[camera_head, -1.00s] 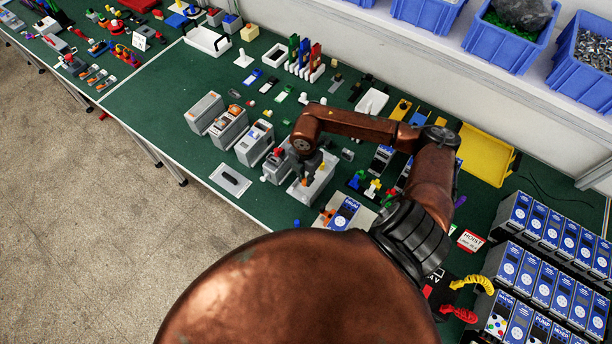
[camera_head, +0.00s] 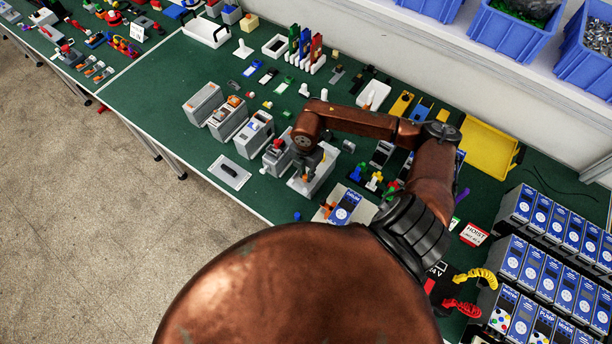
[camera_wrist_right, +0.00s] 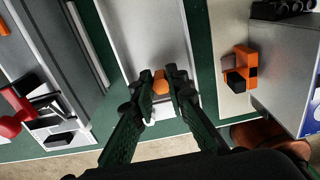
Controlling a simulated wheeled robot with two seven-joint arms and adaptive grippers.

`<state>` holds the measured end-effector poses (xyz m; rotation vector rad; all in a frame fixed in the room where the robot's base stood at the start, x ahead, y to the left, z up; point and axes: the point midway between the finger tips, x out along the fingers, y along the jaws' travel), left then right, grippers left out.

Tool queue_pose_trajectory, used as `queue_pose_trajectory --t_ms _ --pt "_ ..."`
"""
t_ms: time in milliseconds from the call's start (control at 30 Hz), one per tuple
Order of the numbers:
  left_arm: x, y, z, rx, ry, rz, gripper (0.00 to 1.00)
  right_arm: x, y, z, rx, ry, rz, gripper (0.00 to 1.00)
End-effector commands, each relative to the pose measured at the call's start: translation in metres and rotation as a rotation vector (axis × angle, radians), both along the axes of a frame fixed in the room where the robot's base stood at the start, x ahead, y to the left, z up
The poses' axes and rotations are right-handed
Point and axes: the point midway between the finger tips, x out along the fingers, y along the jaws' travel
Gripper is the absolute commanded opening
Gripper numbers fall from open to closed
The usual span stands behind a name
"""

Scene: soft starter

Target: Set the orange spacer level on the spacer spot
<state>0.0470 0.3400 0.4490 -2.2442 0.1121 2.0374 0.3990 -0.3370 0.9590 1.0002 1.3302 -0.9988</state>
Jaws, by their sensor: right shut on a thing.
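The orange spacer (camera_wrist_right: 160,82) is a small block between the fingertips of my right gripper (camera_wrist_right: 161,88). The fingers are closed on its sides and hide most of it. In the head view my right gripper (camera_head: 306,174) points down over a long pale grey open housing (camera_head: 322,178). The housing's light floor (camera_wrist_right: 146,38) shows under the spacer in the wrist view. I cannot tell whether the spacer touches it or is level. The spacer spot cannot be made out. My left gripper is not in view.
A grey unit with a red knob (camera_wrist_right: 12,108) stands close on the left in the wrist view. An orange and black part (camera_wrist_right: 240,68) lies on a pale plate at right. Several grey units (camera_head: 228,120) line the green table. A grey plate (camera_head: 229,172) lies near the front edge.

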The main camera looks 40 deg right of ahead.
Motion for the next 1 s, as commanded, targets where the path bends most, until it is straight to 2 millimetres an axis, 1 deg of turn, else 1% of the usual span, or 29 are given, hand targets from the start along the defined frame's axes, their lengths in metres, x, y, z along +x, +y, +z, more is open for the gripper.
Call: queue_pose_trajectory --t_ms 467,1000 --pt "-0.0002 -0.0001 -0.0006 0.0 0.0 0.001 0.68 0.0 -0.0002 -0.0006 0.0 0.0 0.0 0.03" --pt "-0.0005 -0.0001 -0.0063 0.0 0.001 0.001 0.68 -0.0002 -0.0001 -0.0084 0.0 0.0 0.0 0.03"
